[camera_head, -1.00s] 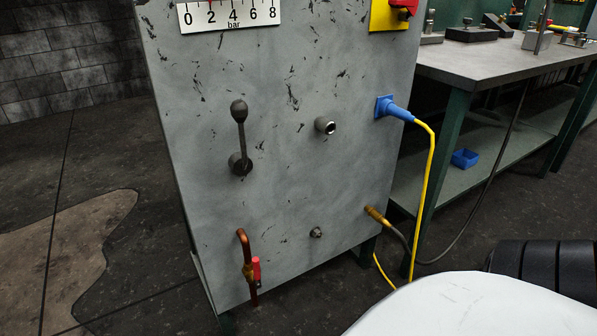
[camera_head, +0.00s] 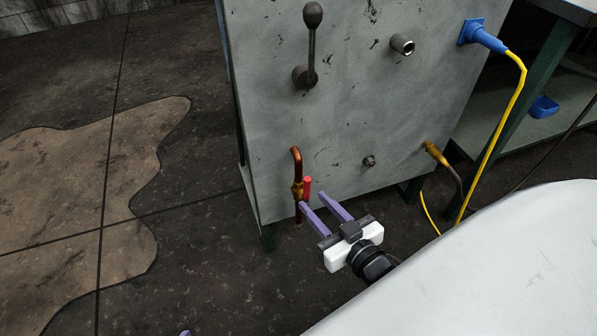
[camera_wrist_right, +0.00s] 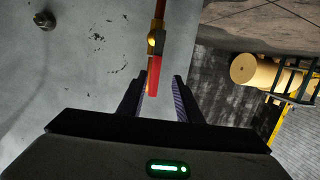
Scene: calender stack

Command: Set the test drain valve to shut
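The drain valve has a brass body (camera_head: 297,190) on a bent copper pipe (camera_head: 296,160) low on the left of the grey panel. Its red lever (camera_head: 307,188) stands roughly upright, in line with the pipe. My right gripper (camera_head: 312,199) is open, its two purple fingers pointing at the valve. In the right wrist view the red lever (camera_wrist_right: 153,76) shows between the open fingers (camera_wrist_right: 159,82), nearer the left one. I cannot tell whether a finger touches it. A purple tip, likely of my left gripper (camera_head: 186,333), just shows at the bottom edge.
Above the valve is a black-knobbed lever (camera_head: 311,45). A blue plug (camera_head: 484,36) with a yellow cable (camera_head: 495,135) and a brass hose fitting (camera_head: 435,151) are on the right. The floor left of the panel is clear, with a brown stain (camera_head: 80,190).

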